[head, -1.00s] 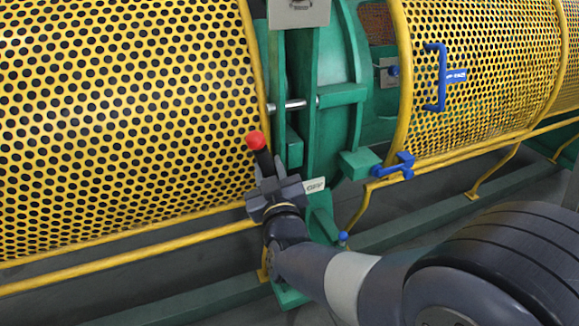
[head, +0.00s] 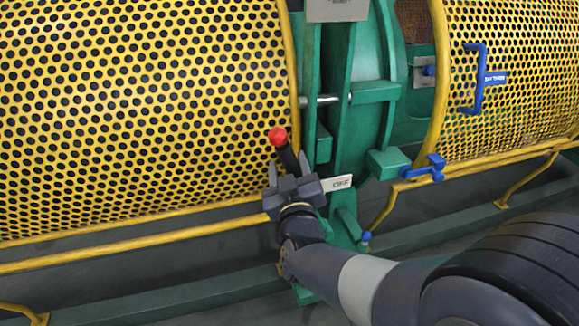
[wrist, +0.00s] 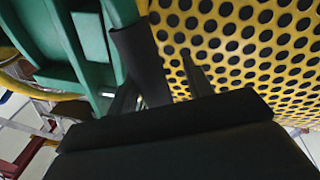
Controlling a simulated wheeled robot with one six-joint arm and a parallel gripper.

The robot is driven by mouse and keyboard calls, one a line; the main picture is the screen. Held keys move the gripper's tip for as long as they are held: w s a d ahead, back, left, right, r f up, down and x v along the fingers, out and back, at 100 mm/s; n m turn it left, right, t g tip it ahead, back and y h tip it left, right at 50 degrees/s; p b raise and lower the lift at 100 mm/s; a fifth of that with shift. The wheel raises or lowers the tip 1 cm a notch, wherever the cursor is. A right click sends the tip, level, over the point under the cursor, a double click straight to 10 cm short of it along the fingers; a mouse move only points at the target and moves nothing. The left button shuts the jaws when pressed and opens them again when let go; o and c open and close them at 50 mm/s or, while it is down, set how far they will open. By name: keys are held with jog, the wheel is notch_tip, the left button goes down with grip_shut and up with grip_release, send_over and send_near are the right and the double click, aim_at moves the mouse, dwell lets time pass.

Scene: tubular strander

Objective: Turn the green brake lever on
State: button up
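The brake lever shows in the head view as a black grip (head: 288,158) with a red ball (head: 278,136) on top. It leans slightly left in front of the green frame. In the wrist view its dark sleeve (wrist: 138,58) joins a green bar. My gripper (head: 288,172) is at the lever, with one finger on each side of the black grip. A gap shows between the sleeve and the right finger in the wrist view, so the fingers look open around it. The lever's lower part is hidden behind my gripper. A pale "OFF" plate (head: 340,183) is just to the right.
A yellow perforated guard (head: 140,110) fills the left, close behind the lever. Another yellow guard (head: 515,60) with a blue handle (head: 480,80) is at the right. A blue latch (head: 425,170) and yellow rails (head: 130,245) are nearby. Dark floor shows below.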

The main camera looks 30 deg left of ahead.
jog(key=p+v, duration=0.1)
jog(key=v, duration=1)
jog(key=shift+p, duration=0.4)
jog(key=shift+w+a, duration=0.1)
jog(key=shift+w, duration=0.05)
jog(key=b+x, duration=0.1)
jog(key=x, duration=0.9)
jog(key=shift+w+b, duration=0.1)
jog(key=shift+b, duration=0.3)
jog(key=shift+w+a+r, duration=0.1)
jog(key=shift+w, duration=0.15)
